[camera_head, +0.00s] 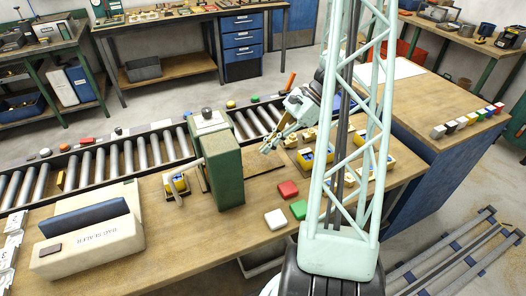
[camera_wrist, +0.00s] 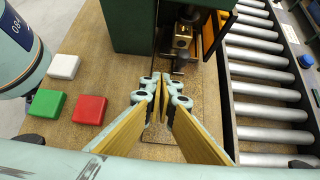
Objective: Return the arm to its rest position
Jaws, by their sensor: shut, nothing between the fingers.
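My light green-grey gripper (camera_head: 268,148) is in the upper middle of the head view, above the wooden bench just right of the green machine (camera_head: 223,170). It holds nothing, and its two fingers (camera_wrist: 164,98) are together in the wrist view. The arm behind it is partly hidden by my lattice column in the head view. The wrist view shows the green machine (camera_wrist: 135,25) ahead of the fingers, with a brass-coloured block (camera_wrist: 182,38) beside it. The fingers are apart from that block.
A roller conveyor (camera_head: 125,155) runs behind the bench. Red (camera_head: 288,189), green (camera_head: 299,209) and white (camera_head: 275,219) blocks lie on the bench near my column. Brass parts (camera_head: 306,135) stand right of my gripper. A beige box (camera_head: 88,235) stands at left.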

